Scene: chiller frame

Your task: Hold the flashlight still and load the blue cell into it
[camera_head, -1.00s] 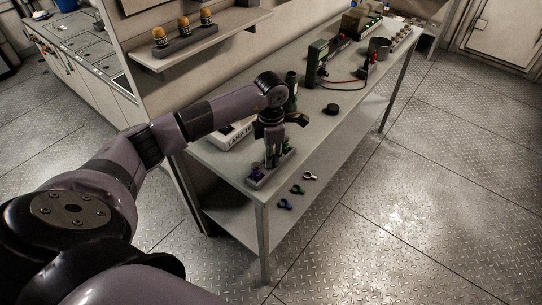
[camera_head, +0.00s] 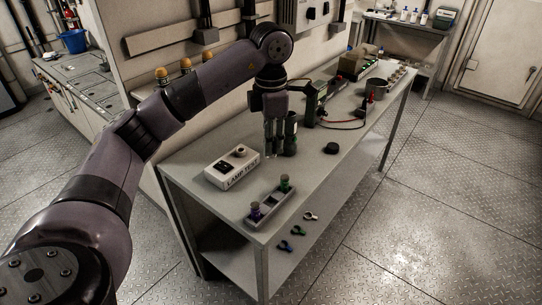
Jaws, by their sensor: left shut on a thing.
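My left gripper (camera_head: 271,153) points down above the table, over the far side of the cell tray (camera_head: 268,208). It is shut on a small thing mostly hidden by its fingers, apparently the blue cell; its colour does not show. The tray holds a purple cell (camera_head: 254,209) at its near end and a green cell (camera_head: 285,182) at its far end. The slot between them looks empty. The dark flashlight (camera_head: 291,135) stands upright just behind and right of the gripper, partly covered. A black round cap (camera_head: 332,148) lies to its right. My right gripper is out of view.
A white lamp test box (camera_head: 232,168) sits left of the tray. Bare tabletop lies right of the tray.

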